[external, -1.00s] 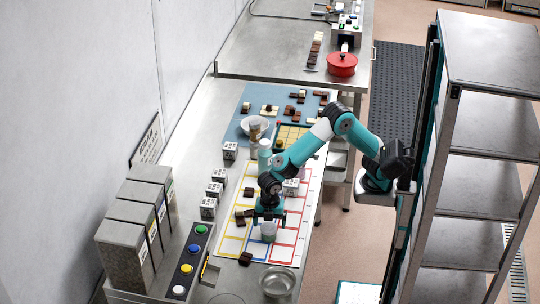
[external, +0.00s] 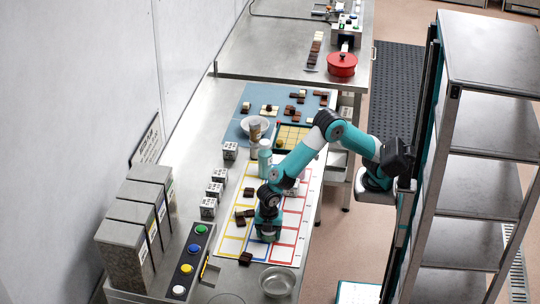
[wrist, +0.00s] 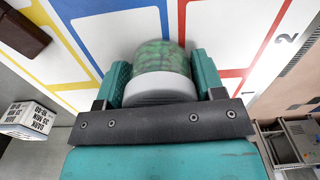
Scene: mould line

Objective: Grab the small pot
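The small pot (wrist: 162,75) is a round jar with green contents and a pale grey lid. In the wrist view it stands between the two teal fingers of my gripper (wrist: 163,82), which lie against its sides. In the external view my gripper (external: 268,236) points down over the front part of the marked sheet, and its fingers hide most of the pot. I see no clear gap between the fingers and the pot. The pot appears to be still at the sheet.
The sheet (external: 296,232) has yellow, blue and red frames. Dark chocolate pieces (external: 245,258) lie to the left, and a glass bowl (external: 277,281) stands in front. White printed cubes (external: 208,207) and a button panel (external: 188,262) are further left.

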